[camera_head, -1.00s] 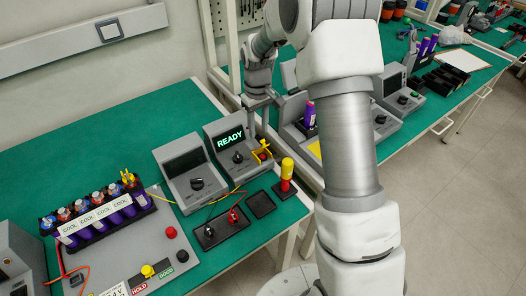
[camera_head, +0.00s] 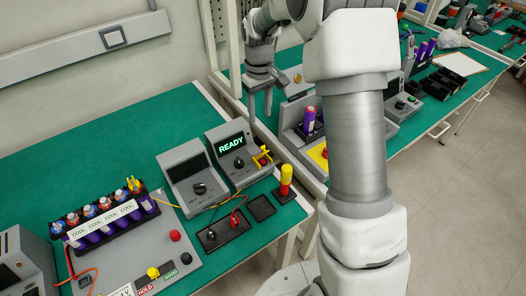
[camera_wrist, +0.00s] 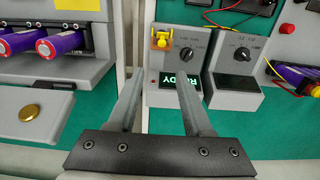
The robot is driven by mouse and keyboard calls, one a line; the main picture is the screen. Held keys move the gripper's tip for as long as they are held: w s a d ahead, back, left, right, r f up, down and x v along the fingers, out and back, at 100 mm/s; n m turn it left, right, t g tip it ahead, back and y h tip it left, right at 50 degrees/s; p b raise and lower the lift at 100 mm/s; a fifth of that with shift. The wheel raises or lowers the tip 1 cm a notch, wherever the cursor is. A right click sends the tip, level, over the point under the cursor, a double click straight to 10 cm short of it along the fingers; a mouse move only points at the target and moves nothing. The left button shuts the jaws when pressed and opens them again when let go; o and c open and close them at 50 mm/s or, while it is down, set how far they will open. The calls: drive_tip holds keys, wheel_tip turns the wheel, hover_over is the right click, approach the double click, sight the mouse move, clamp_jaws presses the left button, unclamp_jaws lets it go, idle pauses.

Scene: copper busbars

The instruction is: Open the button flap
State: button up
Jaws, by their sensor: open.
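The yellow button flap (camera_head: 262,153) is on the right of the grey console with the lit READY screen (camera_head: 233,144). A small red button shows at it, and the flap appears to stand raised, though it is small in view. In the wrist view the flap (camera_wrist: 161,33) sits beyond the fingertips, beside a black knob (camera_wrist: 190,53). My gripper (camera_head: 260,112) is open and empty, pointing down above and behind the console, apart from the flap. In the wrist view the gripper (camera_wrist: 160,75) has its fingers spread, and the right one overlaps the screen.
A second grey console (camera_head: 192,178) stands left of the READY one. A yellow and red post (camera_head: 286,180) and a black tray with leads (camera_head: 223,230) are in front. A purple-cell rack (camera_head: 105,215) is at left. A brass button (camera_wrist: 31,111) shows in the wrist view.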

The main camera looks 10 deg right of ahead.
wheel_tip(320, 180, up, 6)
drive_tip(key=s, duration=0.2)
drive_tip(key=f+b, duration=0.1)
drive_tip(key=f, duration=0.7)
drive_tip(key=f+b, duration=0.1)
drive_tip(key=f, duration=0.7)
drive_tip(key=shift+w+d+f, duration=0.2)
drive_tip(key=shift+f, duration=0.2)
clamp_jaws()
